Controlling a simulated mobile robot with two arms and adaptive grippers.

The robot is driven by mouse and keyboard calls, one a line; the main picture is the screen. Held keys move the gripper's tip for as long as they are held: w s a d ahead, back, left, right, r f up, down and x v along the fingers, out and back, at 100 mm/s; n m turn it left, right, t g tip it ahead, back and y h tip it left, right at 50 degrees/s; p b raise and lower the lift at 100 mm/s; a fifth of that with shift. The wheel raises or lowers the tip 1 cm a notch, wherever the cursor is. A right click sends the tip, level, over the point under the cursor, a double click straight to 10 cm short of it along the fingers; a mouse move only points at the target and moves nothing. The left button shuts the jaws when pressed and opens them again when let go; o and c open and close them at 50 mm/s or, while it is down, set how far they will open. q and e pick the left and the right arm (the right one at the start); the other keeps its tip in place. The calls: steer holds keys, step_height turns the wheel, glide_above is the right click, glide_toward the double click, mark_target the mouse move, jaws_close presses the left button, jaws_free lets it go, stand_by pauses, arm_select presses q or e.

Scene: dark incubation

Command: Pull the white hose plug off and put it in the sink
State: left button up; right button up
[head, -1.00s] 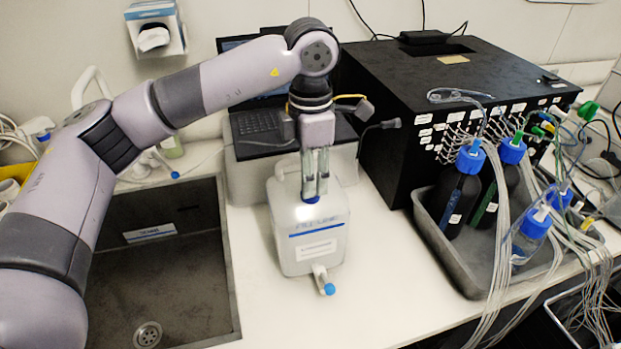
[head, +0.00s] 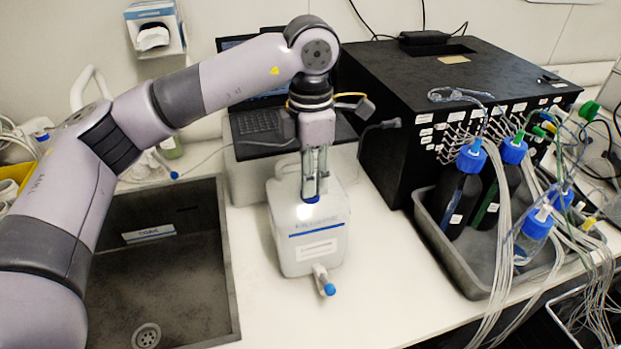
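A white jug (head: 308,258) with a blue label stripe and a blue-tipped tap (head: 322,279) stands on the bench right of the sink. My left gripper (head: 315,190) points straight down over the jug's top. Its fingertips are at the blue cap (head: 311,200), which they partly hide. I cannot tell whether they grip anything. No white hose plug can be clearly made out. The dark sink basin (head: 185,265) lies on the left. A small labelled bar (head: 149,234) is on its far side, and the drain (head: 146,336) is near the front. My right gripper is out of view.
A grey tray (head: 470,282) on the right holds several blue-capped bottles (head: 458,190) with many thin tubes. A black box (head: 420,90) stands behind it. A laptop (head: 257,128) sits on a raised block behind the jug. The front bench (head: 390,290) is clear.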

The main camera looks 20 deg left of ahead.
arm_select(q)
steer(key=shift+c, duration=0.2)
jaws_close()
steer(key=shift+r, duration=0.15)
stand_by(0.5)
steer(key=shift+r+p, duration=1.75)
steer(key=shift+r, duration=1.15)
